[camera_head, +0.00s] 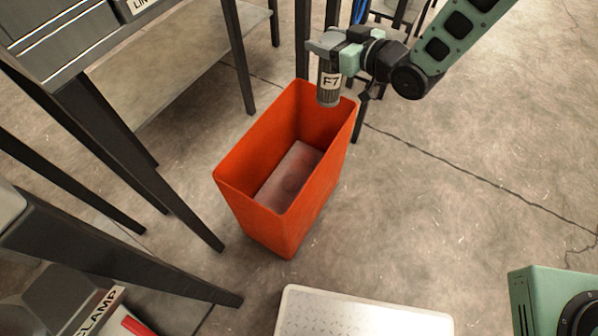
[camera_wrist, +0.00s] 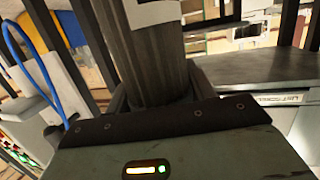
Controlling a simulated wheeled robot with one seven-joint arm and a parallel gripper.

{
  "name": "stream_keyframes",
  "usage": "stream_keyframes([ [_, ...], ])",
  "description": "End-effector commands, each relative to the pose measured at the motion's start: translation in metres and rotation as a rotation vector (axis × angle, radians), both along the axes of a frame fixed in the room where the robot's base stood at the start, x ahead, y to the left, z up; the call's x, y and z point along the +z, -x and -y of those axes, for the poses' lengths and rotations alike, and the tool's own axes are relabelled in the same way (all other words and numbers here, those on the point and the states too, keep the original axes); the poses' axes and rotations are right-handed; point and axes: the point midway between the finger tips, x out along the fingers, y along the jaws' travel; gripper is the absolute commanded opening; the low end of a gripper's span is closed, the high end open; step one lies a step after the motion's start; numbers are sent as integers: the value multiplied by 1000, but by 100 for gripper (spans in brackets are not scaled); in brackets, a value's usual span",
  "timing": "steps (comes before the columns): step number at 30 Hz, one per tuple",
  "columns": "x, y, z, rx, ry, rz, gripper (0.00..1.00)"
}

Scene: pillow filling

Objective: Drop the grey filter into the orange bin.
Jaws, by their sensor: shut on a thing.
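The grey filter (camera_head: 329,88) is a ribbed cylinder with a white label reading "F7". My gripper (camera_head: 328,50) is shut on its upper part and holds it upright. In the head view the filter hangs over the far right end of the orange bin (camera_head: 235,200), with its lower end in front of the bin's far inner wall; its exact height over the rim is hard to tell. The bin is open at the top and its visible floor looks bare. In the wrist view the filter (camera_wrist: 150,62) fills the middle between my fingers, and the bin does not show.
A dark-legged table with a grey drawer unit (camera_head: 70,35) stands at the left of the bin, with a lower shelf (camera_head: 200,55) behind. Concrete floor (camera_head: 440,220) is clear at the right.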

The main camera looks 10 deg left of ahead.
Motion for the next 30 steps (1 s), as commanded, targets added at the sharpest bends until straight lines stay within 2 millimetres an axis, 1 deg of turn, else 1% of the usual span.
stream_keyframes([
  [1, -22, 7, -16, 42, -3, 3, 8],
  [3, -33, 17, -34, 93, -3, 3, 8],
  [6, -45, 29, -54, 152, -2, 3, 8],
  [10, -53, 39, -70, 200, -2, 3, 8],
  [14, -56, 44, -77, 222, -1, 2, 8],
  [19, -65, 45, -77, 225, -1, 1, 8],
  [30, -106, 45, -77, 222, -1, 0, 8],
])
